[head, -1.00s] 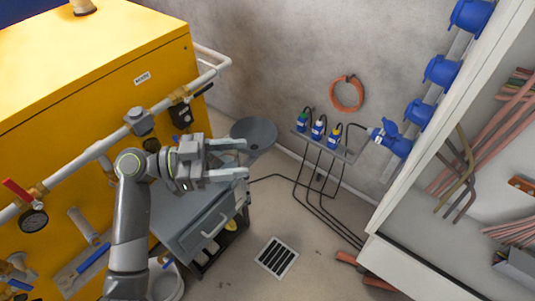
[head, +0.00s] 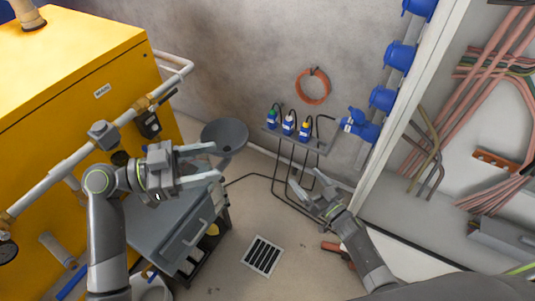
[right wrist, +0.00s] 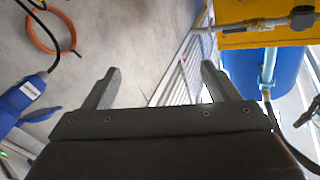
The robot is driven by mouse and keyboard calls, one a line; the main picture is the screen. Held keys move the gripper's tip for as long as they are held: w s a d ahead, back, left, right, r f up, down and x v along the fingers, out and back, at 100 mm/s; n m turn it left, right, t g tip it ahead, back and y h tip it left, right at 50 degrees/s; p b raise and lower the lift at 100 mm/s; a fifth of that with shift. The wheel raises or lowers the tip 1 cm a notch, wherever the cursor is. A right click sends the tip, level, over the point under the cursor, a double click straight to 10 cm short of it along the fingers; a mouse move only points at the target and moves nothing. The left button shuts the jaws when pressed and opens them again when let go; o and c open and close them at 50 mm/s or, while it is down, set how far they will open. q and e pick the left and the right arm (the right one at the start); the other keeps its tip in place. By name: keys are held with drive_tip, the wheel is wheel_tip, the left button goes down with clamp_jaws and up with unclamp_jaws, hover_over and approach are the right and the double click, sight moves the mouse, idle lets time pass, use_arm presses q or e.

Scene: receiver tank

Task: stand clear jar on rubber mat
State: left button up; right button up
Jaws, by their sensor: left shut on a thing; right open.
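My left gripper (head: 215,165) is in the head view, above the grey cart and in front of the yellow machine. Its two pale fingers are apart, closed on the clear jar, whose outline barely shows between them. My right gripper (head: 308,190) is open and empty, above the floor at the lower right of the head view. Its spread fingers show in the right wrist view (right wrist: 160,80) with nothing between them.
A floor drain (head: 262,256) lies in the open floor. An open cabinet (head: 440,205) stands on the right.

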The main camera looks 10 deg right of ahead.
drive_tip(key=a+r+n+g+y, duration=0.2)
drive_tip(key=a+r+n+y, duration=0.25)
drive_tip(key=r, duration=0.25)
drive_tip(key=a+r+n+g+y, duration=0.2)
drive_tip(key=a+r+n+y, duration=0.1)
drive_tip(key=r+y, duration=0.3)
drive_tip(key=n+g, duration=1)
drive_tip(key=g, duration=0.5)
approach(210, 169)
drive_tip(key=w+d+f, duration=0.2)
drive_tip(key=a, duration=0.8)
drive_tip(key=s+a, duration=0.1)
drive_tip(key=a, duration=0.3)
drive_tip(key=shift+s+a, duration=0.1)
drive_tip(key=shift+s, duration=0.05)
drive_tip(key=c, duration=1.1)
use_arm(q)
drive_tip(key=o, duration=1.1)
